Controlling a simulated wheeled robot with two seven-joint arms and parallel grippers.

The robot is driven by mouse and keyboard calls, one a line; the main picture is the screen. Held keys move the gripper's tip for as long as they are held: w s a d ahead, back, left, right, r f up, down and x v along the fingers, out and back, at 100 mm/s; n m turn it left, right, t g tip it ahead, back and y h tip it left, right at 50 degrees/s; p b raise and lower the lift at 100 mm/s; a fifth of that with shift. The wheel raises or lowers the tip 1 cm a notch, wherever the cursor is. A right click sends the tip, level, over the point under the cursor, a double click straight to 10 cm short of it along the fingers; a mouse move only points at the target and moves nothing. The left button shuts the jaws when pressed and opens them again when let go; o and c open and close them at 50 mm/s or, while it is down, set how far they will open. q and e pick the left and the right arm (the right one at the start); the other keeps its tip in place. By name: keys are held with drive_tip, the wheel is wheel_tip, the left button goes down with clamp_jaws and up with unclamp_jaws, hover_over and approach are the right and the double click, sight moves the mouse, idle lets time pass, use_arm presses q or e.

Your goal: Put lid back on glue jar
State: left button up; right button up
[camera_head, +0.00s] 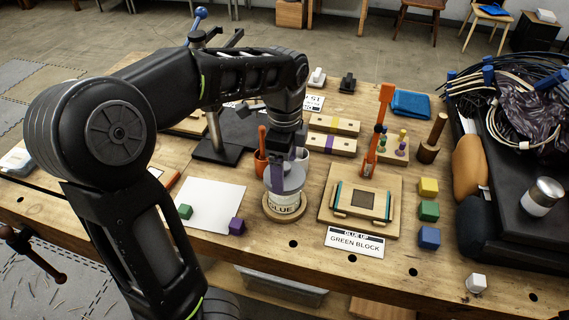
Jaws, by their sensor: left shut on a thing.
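The glue jar (284,204) is white with a "GLUE" label and stands upright on a round wooden base (284,218) near the middle of the bench. My left gripper (285,163) points down above it and is shut on the grey-lavender lid (285,181). The lid lies roughly level over the jar's mouth and hides it. I cannot tell whether the lid touches the rim. The gripper's fingers are partly hidden by the wrist. My right gripper is not in view.
A wooden board with a fixture (335,215) lies right of the jar, with a "GLUE UP GREEN BLOCK" card (355,242) in front.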

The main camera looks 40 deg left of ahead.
use_arm(q)
drive_tip(key=shift+f+b, duration=0.35)
drive_tip(key=shift+f, duration=0.35)
drive_tip(key=shift+f, duration=0.15)
idle(1.7)
drive_tip(key=o, duration=1.2)
drive_tip(key=shift+r+p, duration=2.05)
drive_tip(key=shift+r, duration=0.4)
drive_tip(key=shift+r+p, duration=0.65)
drive_tip(key=shift+r, duration=0.4)
drive_tip(key=shift+c, duration=0.6)
